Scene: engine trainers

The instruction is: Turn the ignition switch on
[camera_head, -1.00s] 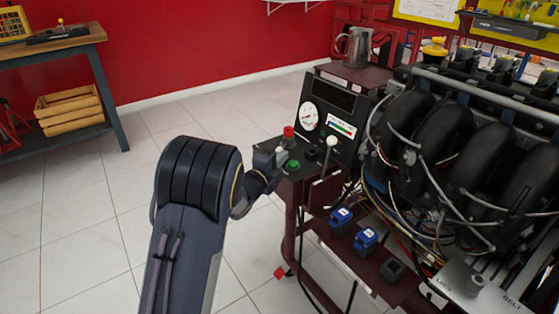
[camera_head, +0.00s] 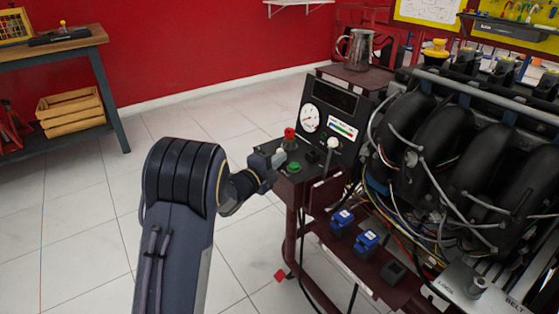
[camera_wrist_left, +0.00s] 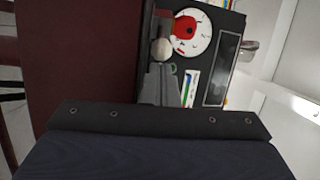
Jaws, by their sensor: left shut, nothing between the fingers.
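The control panel of the engine trainer (camera_head: 322,176) carries a red button (camera_head: 289,138), a green button (camera_head: 294,167), a small black knob (camera_head: 312,155) and a lever with a white ball (camera_head: 333,143). I cannot tell for sure which control is the ignition switch; no label is readable. My left gripper (camera_head: 279,158) is shut and empty at the panel's left edge, close to the red and green buttons. In the left wrist view its grey fingers (camera_wrist_left: 158,84) point toward the white ball (camera_wrist_left: 162,48), with the red button (camera_wrist_left: 185,27) beyond. Contact cannot be told.
A white gauge (camera_head: 309,118) sits on the upright dash behind the controls. A metal jug (camera_head: 357,48) stands on top. Black engine pipes and loose wires lie to the right, blue-capped boxes (camera_head: 366,239) below. The floor left of the trainer is clear.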

